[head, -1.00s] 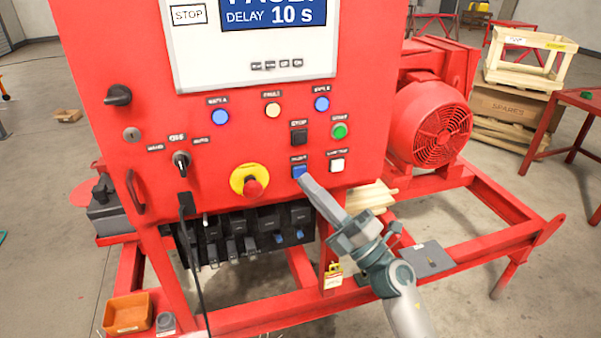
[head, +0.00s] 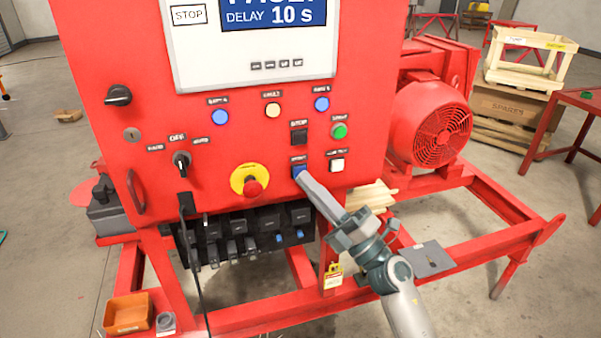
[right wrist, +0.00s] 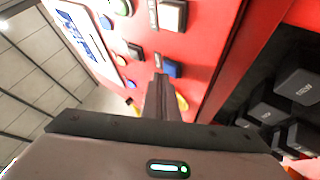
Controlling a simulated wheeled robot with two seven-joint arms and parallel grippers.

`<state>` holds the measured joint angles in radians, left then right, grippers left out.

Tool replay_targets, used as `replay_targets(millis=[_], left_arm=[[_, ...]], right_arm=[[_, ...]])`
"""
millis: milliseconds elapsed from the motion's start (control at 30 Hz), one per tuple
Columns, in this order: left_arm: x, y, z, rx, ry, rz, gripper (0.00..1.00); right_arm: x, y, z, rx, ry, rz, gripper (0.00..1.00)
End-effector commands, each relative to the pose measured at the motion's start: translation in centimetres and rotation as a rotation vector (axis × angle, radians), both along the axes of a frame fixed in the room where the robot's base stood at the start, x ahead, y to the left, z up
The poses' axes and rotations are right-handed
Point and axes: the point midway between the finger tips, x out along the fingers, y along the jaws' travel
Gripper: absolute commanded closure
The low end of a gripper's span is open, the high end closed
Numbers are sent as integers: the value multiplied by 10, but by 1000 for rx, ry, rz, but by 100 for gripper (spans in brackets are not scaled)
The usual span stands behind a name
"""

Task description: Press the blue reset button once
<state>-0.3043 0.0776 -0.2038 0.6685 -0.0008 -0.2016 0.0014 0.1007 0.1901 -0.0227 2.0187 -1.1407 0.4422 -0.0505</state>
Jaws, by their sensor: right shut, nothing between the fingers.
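In the right wrist view the blue button (right wrist: 172,69) shows just beyond the fingertips. My right gripper (head: 303,179) is shut and empty. Its tips are at the lower edge of the blue button and overlap it in the head view; I cannot tell whether they touch it. In the right wrist view the shut fingers (right wrist: 160,84) point at the panel beside the button. My left gripper is not in view.
A white button (head: 337,165) is to the right of the blue one, a black button (head: 299,137) above it. A red emergency knob (head: 252,187) on a yellow ring sticks out to the left. Black breakers (head: 240,235) sit below. The red motor (head: 432,125) stands at right.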

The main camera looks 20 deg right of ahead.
Motion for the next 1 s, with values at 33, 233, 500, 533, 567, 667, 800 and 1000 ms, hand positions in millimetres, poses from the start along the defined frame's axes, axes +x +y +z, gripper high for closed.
replay_targets(millis=[33,233,500,533,567,667,800,1000], left_arm=[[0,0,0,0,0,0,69],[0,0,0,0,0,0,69],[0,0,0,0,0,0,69],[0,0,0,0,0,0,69],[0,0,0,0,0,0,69],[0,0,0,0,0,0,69],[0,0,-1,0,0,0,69],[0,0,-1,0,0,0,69]], right_arm=[[0,0,0,0,0,0,100],[2,0,0,0,0,0,100],[5,0,0,0,0,0,100],[5,0,0,0,0,0,100],[5,0,0,0,0,0,100],[6,0,0,0,0,0,100],[8,0,0,0,0,0,100],[9,0,0,-1,-1,-1,100]])
